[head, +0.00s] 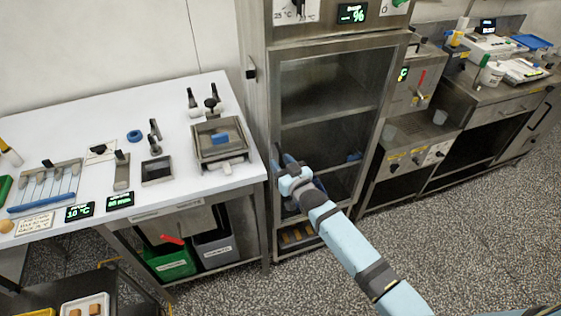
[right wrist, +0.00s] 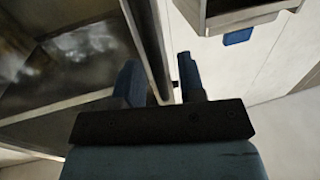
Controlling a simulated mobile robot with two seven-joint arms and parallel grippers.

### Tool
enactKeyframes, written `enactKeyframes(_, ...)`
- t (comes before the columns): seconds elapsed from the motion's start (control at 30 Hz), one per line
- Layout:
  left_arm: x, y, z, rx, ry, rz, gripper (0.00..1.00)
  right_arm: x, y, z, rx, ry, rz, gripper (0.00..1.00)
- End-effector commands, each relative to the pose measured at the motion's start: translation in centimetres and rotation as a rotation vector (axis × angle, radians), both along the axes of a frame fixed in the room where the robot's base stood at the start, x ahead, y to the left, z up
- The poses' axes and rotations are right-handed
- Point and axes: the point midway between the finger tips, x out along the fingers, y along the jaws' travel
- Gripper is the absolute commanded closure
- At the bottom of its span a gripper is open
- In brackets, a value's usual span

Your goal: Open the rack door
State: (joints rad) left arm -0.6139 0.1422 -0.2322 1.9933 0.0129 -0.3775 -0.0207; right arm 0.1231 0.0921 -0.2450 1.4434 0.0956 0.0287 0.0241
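The rack door (head: 328,84) is a tall metal-framed glass panel on the steel cabinet. It looks closed, with shelves showing through the glass. My right gripper (head: 283,165) is at the left edge of the door, around mid-height. In the right wrist view its two fingers (right wrist: 162,84) stand apart. A metal upright (right wrist: 146,35) of the cabinet front runs down between them, nearer the left finger. I cannot tell whether the fingers touch it. No door handle is clearly visible; the gripper covers part of the door's left edge. My left gripper is not in view.
A white table (head: 100,140) with tools and a metal tray frame (head: 220,143) stands close left of the cabinet. A steel counter (head: 480,92) with devices is to the right. The speckled floor (head: 450,220) in front is clear.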

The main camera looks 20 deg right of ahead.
Motion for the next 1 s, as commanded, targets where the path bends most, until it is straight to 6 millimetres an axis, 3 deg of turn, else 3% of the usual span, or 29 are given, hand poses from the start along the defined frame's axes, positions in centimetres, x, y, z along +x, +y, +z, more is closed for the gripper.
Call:
enactKeyframes(0.37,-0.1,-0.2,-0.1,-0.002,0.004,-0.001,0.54,0.6,0.2,0.0,0.000,-0.001,0.000,0.64)
enactKeyframes(0.53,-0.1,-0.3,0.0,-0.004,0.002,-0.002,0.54,0.6,0.2,0.0,0.000,-0.001,0.000,1.00)
enactKeyframes(0.83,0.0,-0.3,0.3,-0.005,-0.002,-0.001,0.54,0.4,0.0,0.1,-0.001,0.000,0.004,1.00)
enactKeyframes(1.0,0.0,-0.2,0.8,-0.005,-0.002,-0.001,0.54,-0.8,-0.4,0.1,-0.002,0.000,0.028,1.00)
